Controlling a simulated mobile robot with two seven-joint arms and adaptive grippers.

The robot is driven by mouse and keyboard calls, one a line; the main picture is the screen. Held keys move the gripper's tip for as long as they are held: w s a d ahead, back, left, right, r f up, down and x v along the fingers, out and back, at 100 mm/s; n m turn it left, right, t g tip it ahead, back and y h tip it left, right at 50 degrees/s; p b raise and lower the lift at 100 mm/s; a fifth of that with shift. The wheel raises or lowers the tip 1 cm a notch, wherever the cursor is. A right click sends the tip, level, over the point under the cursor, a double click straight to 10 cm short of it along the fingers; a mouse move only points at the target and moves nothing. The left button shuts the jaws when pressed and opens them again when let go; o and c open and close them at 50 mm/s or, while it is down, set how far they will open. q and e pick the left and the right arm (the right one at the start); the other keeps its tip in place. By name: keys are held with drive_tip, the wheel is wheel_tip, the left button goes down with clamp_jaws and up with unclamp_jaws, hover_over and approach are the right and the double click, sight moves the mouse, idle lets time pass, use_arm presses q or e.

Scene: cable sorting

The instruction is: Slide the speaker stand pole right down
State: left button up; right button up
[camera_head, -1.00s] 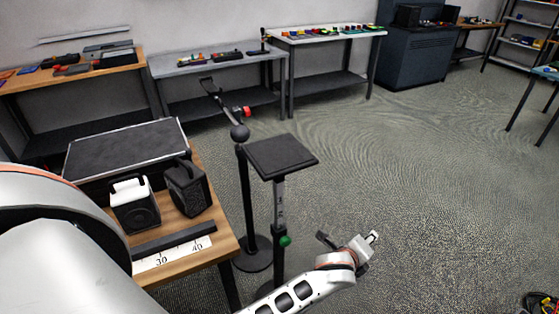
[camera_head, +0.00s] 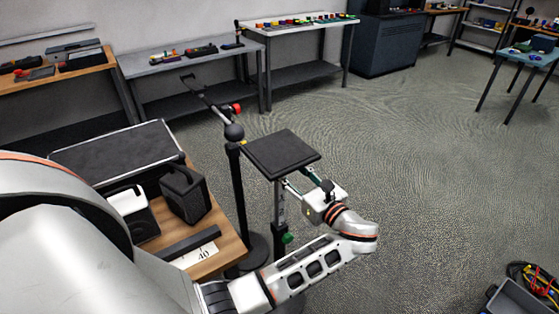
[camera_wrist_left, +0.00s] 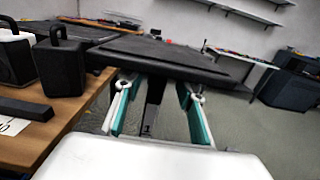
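The speaker stand has a flat black square top plate (camera_head: 281,154) on a dark pole (camera_head: 279,200) with light markings. A green knob (camera_head: 287,238) sits lower on the pole. My left gripper (camera_head: 298,183) is just below the plate's right side, beside the upper pole. In the left wrist view its two teal-padded fingers (camera_wrist_left: 157,108) are spread apart. The pole (camera_wrist_left: 152,100) shows between them under the plate (camera_wrist_left: 165,55), with gaps on both sides. I cannot tell how deep the pole lies between the fingers. My right gripper is not in view.
A wooden table (camera_head: 225,250) with two speakers (camera_head: 186,194), a dark bar and a scale strip stands left of the stand. A black microphone stand (camera_head: 237,190) is close behind the pole. Open floor lies to the right. A crate (camera_head: 515,300) and cables are at bottom right.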

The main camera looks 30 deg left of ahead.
use_arm(q)
drive_tip(key=x, duration=0.5)
drive_tip(key=shift+w+a+p, duration=0.15)
drive_tip(key=shift+a+p, duration=0.2)
drive_tip(key=shift+f, duration=0.15)
clamp_jaws()
